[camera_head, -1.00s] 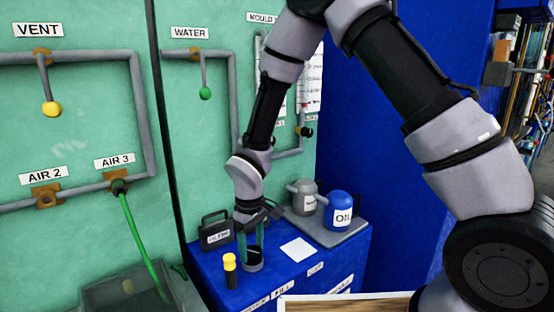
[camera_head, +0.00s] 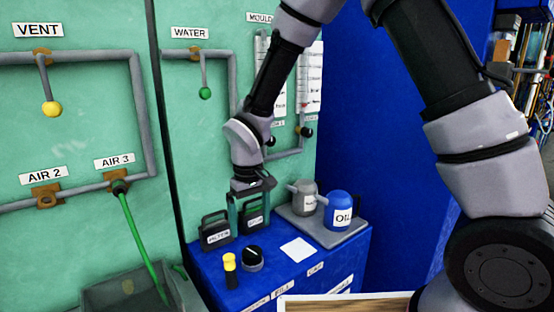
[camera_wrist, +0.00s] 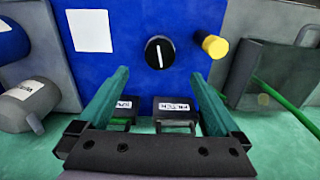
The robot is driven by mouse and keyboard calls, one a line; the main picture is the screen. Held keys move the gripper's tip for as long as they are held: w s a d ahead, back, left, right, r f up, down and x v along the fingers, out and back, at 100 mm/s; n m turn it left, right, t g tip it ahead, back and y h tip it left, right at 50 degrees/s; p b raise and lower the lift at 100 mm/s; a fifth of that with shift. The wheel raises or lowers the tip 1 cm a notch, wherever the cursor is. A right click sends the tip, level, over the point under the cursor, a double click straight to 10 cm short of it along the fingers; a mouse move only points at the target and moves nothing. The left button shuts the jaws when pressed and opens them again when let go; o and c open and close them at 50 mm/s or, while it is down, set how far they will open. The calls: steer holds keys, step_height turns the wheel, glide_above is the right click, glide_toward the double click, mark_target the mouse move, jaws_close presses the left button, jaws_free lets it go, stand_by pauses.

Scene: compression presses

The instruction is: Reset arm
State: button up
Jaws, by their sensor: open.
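My gripper (camera_head: 250,218) is at the end of my arm, above the back of the blue bench (camera_head: 215,284). Its two teal fingers are spread apart with nothing held between them, and they also show in the wrist view (camera_wrist: 158,76). A black round knob (camera_head: 252,258) with a white line sits on the bench top, clear of the fingers. In the wrist view the knob (camera_wrist: 160,53) shows beyond the fingertips.
Two dark handled boxes (camera_head: 216,231) (camera_head: 254,217) stand close by my gripper. A yellow-topped black peg (camera_head: 230,270) is beside the knob. A grey jug (camera_head: 303,197) and a blue oil can (camera_head: 342,210) stand on a tray. Pipes (camera_head: 140,110) run along the green wall.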

steer(key=w+d+r+m+t+y, duration=0.1)
steer(key=w+d+r+m, duration=0.15)
steer(key=d+r, duration=0.7)
steer(key=w+d+r+m+t+y, duration=0.1)
steer(key=d+r+m+t, duration=0.15)
steer(key=d+r, duration=0.7)
steer(key=s+d+r+m+t, duration=0.3)
steer(key=s+d+r+m, duration=0.3)
steer(key=s+d+r, duration=0.3)
steer(key=d+r, duration=0.2)
steer(key=d, duration=0.1)
steer(key=shift+s+d+t, duration=0.25)
steer(key=shift+s+t, duration=0.1)
steer(key=shift+s, duration=0.05)
steer(key=shift+r, duration=0.1)
